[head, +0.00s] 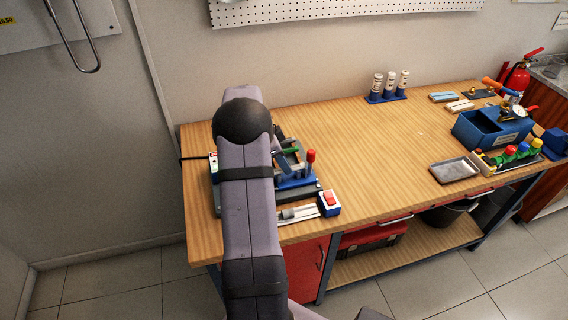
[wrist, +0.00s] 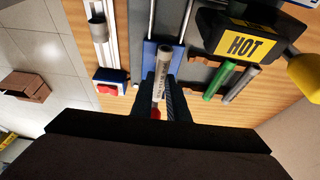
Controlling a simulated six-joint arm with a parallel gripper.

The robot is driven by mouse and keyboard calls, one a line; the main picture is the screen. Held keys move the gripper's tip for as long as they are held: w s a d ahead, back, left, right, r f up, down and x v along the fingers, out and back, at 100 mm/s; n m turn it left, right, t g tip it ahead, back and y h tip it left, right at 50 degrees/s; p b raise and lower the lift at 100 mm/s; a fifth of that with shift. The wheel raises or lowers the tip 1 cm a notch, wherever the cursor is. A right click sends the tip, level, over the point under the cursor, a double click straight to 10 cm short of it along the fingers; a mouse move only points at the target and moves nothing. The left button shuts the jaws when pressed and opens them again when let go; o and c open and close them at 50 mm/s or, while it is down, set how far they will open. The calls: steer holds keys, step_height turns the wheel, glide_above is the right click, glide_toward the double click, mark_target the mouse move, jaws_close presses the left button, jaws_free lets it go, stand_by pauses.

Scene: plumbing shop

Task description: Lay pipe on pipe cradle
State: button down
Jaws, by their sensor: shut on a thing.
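My gripper (wrist: 161,100) is shut on a pipe (wrist: 162,85), a pale tube with small print and a grey end, between its two dark fingers. In the wrist view the pipe's grey end points away from my gripper, over a blue part (wrist: 150,62) of the bench fixture. I cannot tell whether the pipe touches it. In the head view my arm hides the gripper, the pipe and part of the blue-based fixture (head: 298,182). I cannot clearly pick out the pipe cradle; the blue part may belong to it.
A black block with a yellow HOT label (wrist: 245,45) stands close by, with green (wrist: 217,82) and grey (wrist: 241,84) rods beside it. A red-switched box (head: 329,203) sits near the bench's front edge. The bench middle is clear. A blue bin (head: 480,130) is right.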

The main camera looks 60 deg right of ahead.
steer(key=c, duration=1.6)
jaws_free()
steer(key=shift+c, duration=0.2)
steer(key=shift+b+v, duration=1.4)
steer(key=shift+v, duration=2.3)
